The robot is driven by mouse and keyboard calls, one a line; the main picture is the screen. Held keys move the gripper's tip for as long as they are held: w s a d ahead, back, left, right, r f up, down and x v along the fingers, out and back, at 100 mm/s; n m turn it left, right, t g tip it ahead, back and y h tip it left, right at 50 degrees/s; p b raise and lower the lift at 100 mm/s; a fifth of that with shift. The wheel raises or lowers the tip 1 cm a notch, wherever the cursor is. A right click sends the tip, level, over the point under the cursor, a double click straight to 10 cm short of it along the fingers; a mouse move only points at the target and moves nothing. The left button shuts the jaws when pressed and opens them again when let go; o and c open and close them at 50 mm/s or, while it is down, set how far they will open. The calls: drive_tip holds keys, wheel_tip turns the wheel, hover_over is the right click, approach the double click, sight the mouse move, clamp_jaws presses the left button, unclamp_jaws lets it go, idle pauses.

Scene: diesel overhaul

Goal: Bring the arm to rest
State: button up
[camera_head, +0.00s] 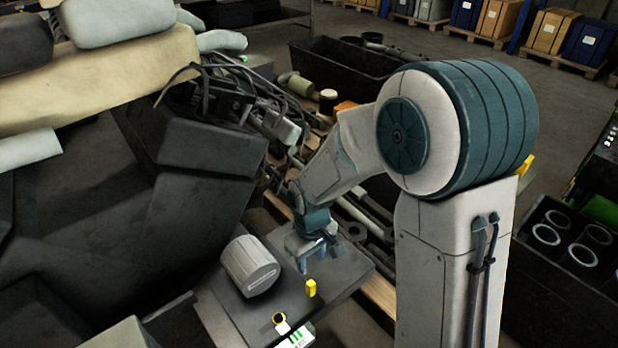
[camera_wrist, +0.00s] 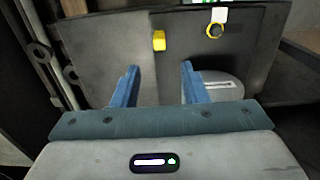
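My gripper (camera_head: 311,258) hangs over a dark grey work surface (camera_head: 232,306) with its fingers pointing down. In the wrist view my gripper (camera_wrist: 158,84) shows two blue fingers well apart with nothing between them. A light grey cylinder (camera_head: 250,266) lies on the surface, left of my gripper in the head view. In the wrist view the cylinder (camera_wrist: 220,88) is partly hidden behind the right finger. A small yellow block (camera_head: 311,288) stands in front of my gripper; it also shows in the wrist view (camera_wrist: 159,41).
A yellow and black ring-like piece (camera_head: 280,321) with a white tag sits near the surface's front edge. A large dark engine block (camera_head: 110,220) fills the left. A dark bin of metal sleeves (camera_head: 565,243) stands at right. Pipes and rods crowd the area behind my gripper.

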drive_tip(key=s+d+r+m+t, duration=0.1)
drive_tip(key=s+d+r+m, duration=0.3)
drive_tip(key=s+d+r, duration=0.2)
drive_tip(key=s+d+r+m+t+p, duration=0.1)
drive_tip(key=s+d+r+m, duration=0.3)
drive_tip(key=d+r, duration=0.4)
wheel_tip(320, 180, up, 4)
drive_tip(key=shift+s+f+t+p, duration=0.2)
drive_tip(key=shift+s+t+p, duration=0.15)
drive_tip(key=shift+s, duration=0.5)
drive_tip(key=shift+a, duration=0.1)
